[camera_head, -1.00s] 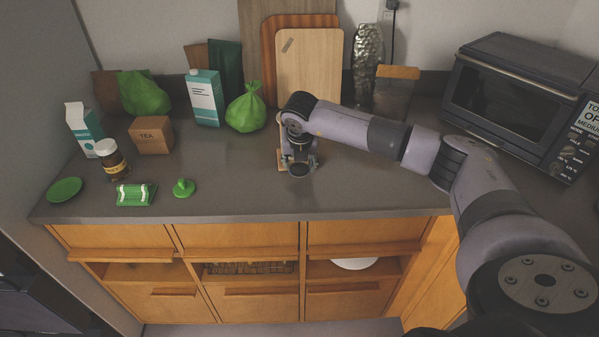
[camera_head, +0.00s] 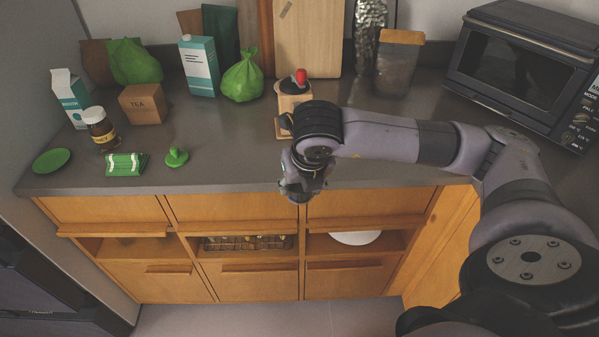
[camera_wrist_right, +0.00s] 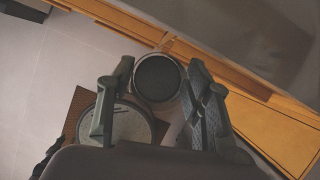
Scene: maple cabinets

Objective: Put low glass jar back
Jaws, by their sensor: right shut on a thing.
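My right gripper (camera_head: 301,188) hangs over the front edge of the counter, above the right-hand cabinet fronts. In the right wrist view its two fingers are closed on a round thing with a pale rim and dark middle (camera_wrist_right: 158,78). I take this to be the low glass jar; its side is mostly hidden, and in the head view the gripper and wrist nearly cover it. A brown square with a grey disc (camera_wrist_right: 130,122) shows lower, partly behind the left finger; I cannot tell what it is. My left gripper is not in view.
The counter (camera_head: 225,160) holds a tea box (camera_head: 143,104), cartons, a honey jar (camera_head: 101,130) and green items. A wooden grinder with a red knob (camera_head: 293,97) stands behind my wrist. Open shelves (camera_head: 140,248) lie below.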

